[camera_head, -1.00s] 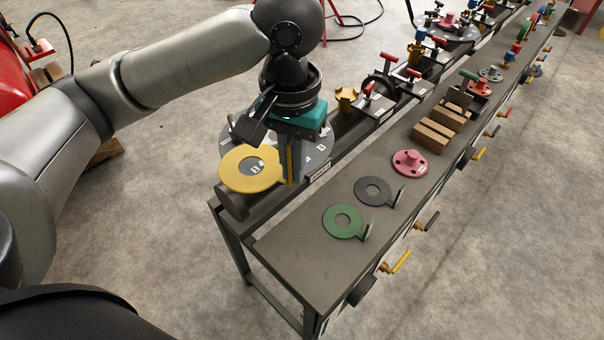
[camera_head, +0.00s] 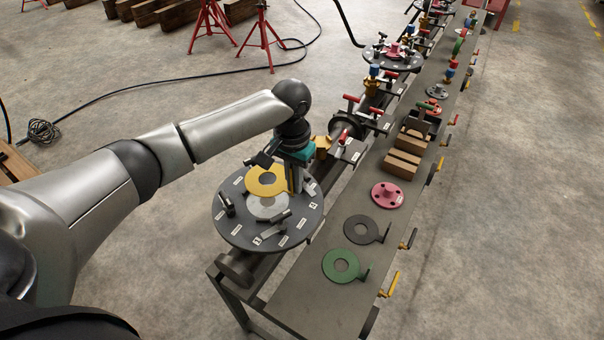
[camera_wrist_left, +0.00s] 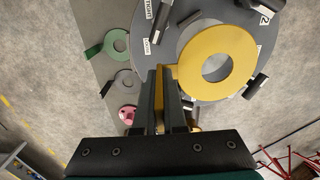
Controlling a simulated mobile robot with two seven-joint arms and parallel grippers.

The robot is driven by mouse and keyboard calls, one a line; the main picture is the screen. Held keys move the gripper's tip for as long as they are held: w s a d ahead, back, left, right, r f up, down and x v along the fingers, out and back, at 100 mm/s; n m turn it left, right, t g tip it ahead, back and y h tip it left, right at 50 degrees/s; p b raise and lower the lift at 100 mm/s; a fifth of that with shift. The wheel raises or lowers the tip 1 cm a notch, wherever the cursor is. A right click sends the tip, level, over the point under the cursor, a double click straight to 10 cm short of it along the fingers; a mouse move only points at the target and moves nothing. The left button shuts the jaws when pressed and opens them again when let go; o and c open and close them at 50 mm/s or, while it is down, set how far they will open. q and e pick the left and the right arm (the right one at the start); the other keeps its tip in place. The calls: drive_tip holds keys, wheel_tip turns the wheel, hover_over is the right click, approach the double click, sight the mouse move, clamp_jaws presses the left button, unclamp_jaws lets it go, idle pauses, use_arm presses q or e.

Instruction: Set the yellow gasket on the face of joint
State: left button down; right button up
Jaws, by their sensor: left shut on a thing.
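The yellow gasket (camera_head: 254,184) is a flat ring with a tab. My left gripper (camera_head: 294,184) is shut on its tab and holds it level over the far part of a dark round joint face (camera_head: 231,229). The face carries white labels, short dark pieces around it and a pale grey centre disc (camera_head: 268,208), partly hidden under the gasket. In the left wrist view, the gasket (camera_wrist_left: 217,32) lies in front of the dark face, to the right of the fingers (camera_wrist_left: 166,78). Whether it touches the face cannot be told. My right gripper is not in view.
Right of the joint, a long bench carries a green ring (camera_head: 333,272), a dark grey ring (camera_head: 351,233), a pink flange (camera_head: 390,195) and wooden blocks (camera_head: 402,164). A brass fitting (camera_head: 322,147) and red-handled clamps (camera_head: 345,137) stand close behind the gripper.

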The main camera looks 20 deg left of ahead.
use_arm(q)
drive_tip(key=shift+w+a+f, duration=0.1)
drive_tip(key=shift+a+f, duration=0.25)
drive_tip(key=shift+a, duration=0.1)
drive_tip(key=shift+f, duration=0.2)
drive_tip(key=shift+f+b, duration=0.45)
drive_tip(key=shift+b, duration=0.15)
wheel_tip(320, 180, down, 4)
drive_tip(key=b, duration=0.5)
drive_tip(key=shift+a, duration=0.1)
drive_tip(key=shift+f+b, duration=0.3)
drive_tip(key=shift+b, duration=0.05)
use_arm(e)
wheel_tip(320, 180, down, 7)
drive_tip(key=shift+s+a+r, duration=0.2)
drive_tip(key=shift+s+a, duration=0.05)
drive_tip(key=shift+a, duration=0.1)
use_arm(q)
drive_tip(key=shift+f+b, duration=0.35)
drive_tip(key=shift+f, duration=0.9)
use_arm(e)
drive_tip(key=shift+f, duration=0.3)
